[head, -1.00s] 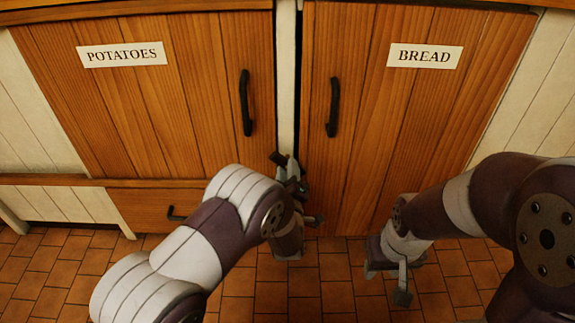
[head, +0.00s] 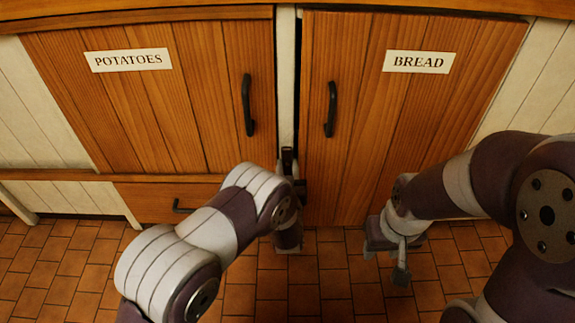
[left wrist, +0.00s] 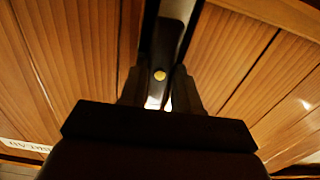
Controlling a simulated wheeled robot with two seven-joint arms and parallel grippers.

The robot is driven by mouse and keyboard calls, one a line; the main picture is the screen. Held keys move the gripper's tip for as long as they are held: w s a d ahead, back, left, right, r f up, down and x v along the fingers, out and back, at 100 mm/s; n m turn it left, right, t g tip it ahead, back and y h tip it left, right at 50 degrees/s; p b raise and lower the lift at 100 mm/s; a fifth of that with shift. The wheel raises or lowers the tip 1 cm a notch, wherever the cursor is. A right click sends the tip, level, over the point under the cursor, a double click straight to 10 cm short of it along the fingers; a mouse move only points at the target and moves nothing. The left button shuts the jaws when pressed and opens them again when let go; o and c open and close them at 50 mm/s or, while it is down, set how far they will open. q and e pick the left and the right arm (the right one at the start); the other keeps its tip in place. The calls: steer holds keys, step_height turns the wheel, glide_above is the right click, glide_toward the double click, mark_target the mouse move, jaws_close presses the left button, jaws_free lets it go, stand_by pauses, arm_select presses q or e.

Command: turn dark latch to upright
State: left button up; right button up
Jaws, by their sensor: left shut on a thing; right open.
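The dark latch (head: 287,155) sits on the pale post between the two cupboard doors, below the level of the door handles. It stands about upright in the head view. My left gripper (head: 290,172) is at the latch, with its fingers partly hidden by my own arm. In the left wrist view, the left gripper (left wrist: 158,95) is shut on the dark latch (left wrist: 170,38), one finger on each side, with a brass pivot showing between them. My right gripper (head: 385,258) is open and empty, low in front of the BREAD door.
The POTATOES door (head: 130,110) is on the left and the BREAD door (head: 410,115) on the right. Each has a black handle, (head: 248,105) and (head: 331,108). A drawer (head: 160,203) sits below the left door. The tiled floor (head: 330,290) is clear.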

arm_select(q)
steer(key=shift+f+m, duration=0.1)
steer(key=shift+m, duration=0.2)
stand_by(0.4)
steer(key=o, duration=1.1)
steer(key=shift+c, duration=0.2)
steer(key=s+p, duration=0.5)
steer(key=s, duration=0.7)
steer(key=shift+s, duration=0.4)
